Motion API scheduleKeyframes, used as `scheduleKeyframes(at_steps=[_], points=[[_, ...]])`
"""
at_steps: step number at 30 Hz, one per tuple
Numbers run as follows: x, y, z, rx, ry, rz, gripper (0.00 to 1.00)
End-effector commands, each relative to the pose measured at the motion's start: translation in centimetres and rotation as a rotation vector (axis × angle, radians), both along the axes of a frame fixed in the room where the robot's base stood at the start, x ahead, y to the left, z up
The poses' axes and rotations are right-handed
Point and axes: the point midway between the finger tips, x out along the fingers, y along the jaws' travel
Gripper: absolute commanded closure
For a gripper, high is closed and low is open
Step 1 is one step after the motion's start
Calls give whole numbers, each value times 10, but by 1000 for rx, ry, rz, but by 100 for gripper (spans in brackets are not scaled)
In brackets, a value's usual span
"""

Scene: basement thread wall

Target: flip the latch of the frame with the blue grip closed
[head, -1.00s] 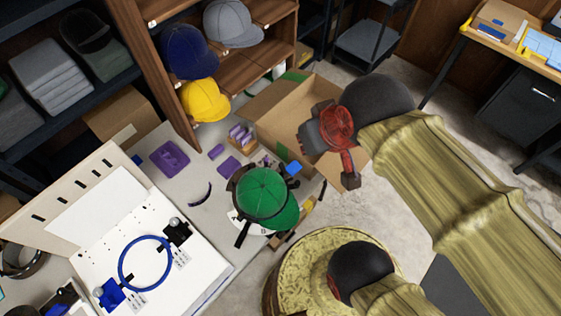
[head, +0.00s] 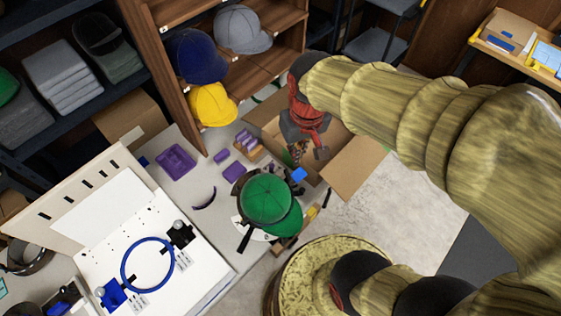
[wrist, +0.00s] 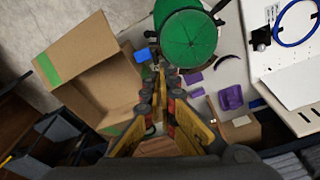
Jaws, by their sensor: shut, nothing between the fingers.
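A green cap (head: 266,198) sits on a dark round frame on the table, with a black bar sticking out at the front left. A small blue piece (head: 299,174), possibly the blue grip, is at the cap's upper right. In the wrist view the cap (wrist: 188,40) is at the top and the blue piece (wrist: 142,55) is beside its lower left. The latch itself cannot be made out. My gripper (wrist: 160,82) is shut and empty, its tips near the cap in that picture. In the head view my gripper (head: 318,148) hangs over the cardboard box, apart from the cap.
An open cardboard box (head: 357,168) stands beyond the cap. Purple parts (head: 176,162) lie on the table. A white board with a blue ring (head: 147,264) is at left. A shelf with caps (head: 212,104) stands behind. A round yellowish stool-like top (head: 300,270) is in front.

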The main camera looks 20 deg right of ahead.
Motion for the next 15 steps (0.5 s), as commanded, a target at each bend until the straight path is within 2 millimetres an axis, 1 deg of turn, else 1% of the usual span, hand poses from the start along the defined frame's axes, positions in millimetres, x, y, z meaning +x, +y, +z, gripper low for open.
scheduleKeyframes(at_steps=[1, 5, 11, 15], points=[[8, 1, -9, -3, 33, 8, 100], [28, 3, -30, -9, 100, 27, 100], [58, 7, -68, -20, 197, 67, 100], [79, 10, -98, -26, 261, 100, 100]])
